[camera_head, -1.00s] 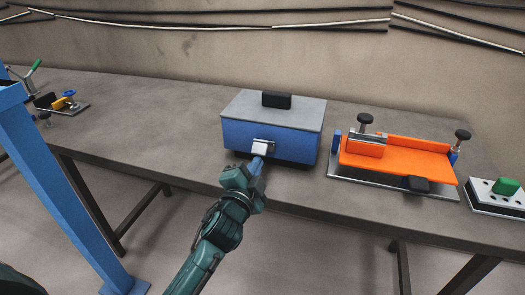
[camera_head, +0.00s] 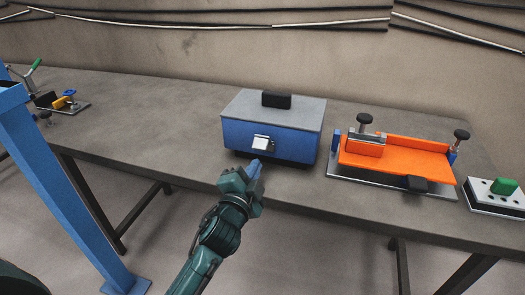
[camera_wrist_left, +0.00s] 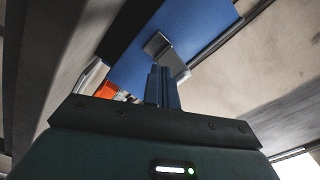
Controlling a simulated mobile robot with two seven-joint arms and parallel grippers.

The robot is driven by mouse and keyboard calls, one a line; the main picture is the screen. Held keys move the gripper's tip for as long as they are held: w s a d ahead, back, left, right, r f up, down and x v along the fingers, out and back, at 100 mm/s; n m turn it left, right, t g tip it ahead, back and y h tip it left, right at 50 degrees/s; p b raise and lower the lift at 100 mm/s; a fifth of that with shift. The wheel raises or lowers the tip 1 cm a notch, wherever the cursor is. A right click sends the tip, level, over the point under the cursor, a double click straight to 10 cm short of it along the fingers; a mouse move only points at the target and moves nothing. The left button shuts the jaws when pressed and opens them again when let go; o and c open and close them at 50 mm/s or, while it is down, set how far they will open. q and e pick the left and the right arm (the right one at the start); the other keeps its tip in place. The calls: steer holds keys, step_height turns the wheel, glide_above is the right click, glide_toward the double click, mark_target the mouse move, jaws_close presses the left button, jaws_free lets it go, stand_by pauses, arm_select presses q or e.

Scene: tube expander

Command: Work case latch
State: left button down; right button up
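The blue case (camera_head: 288,143) with a grey lid (camera_head: 285,107) and black handle (camera_head: 276,100) stands on the bench, lid down. Its small metal latch (camera_head: 262,143) is on the front face; it also shows in the left wrist view (camera_wrist_left: 160,46), where one tab stands out at an angle from its plate. My left gripper (camera_head: 256,166) is just below and in front of the latch, apart from it. Its blue fingers (camera_wrist_left: 162,86) are together with nothing visible between them. My right gripper is out of view.
An orange fixture (camera_head: 395,157) with black knobs stands right of the case. A grey block with a green top (camera_head: 506,187) is at the far right. A small clamp fixture (camera_head: 62,102) is at the far left. The bench (camera_head: 165,125) left of the case is clear.

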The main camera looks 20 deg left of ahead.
arm_select(q)
steer(key=s, duration=0.5)
steer(key=shift+s+a+p, duration=0.1)
steer(key=shift+s+p, duration=0.2)
steer(key=shift+p, duration=0.05)
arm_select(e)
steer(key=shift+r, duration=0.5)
arm_select(q)
steer(key=s+d+f+n+g+h+p, duration=0.2)
steer(key=s+f+n+g+p, duration=0.2)
steer(key=s+f, duration=1.1)
steer(key=s+n+g, duration=0.3)
steer(key=n, duration=0.2)
steer(key=shift+s+h, duration=0.25)
steer(key=shift+h, duration=0.15)
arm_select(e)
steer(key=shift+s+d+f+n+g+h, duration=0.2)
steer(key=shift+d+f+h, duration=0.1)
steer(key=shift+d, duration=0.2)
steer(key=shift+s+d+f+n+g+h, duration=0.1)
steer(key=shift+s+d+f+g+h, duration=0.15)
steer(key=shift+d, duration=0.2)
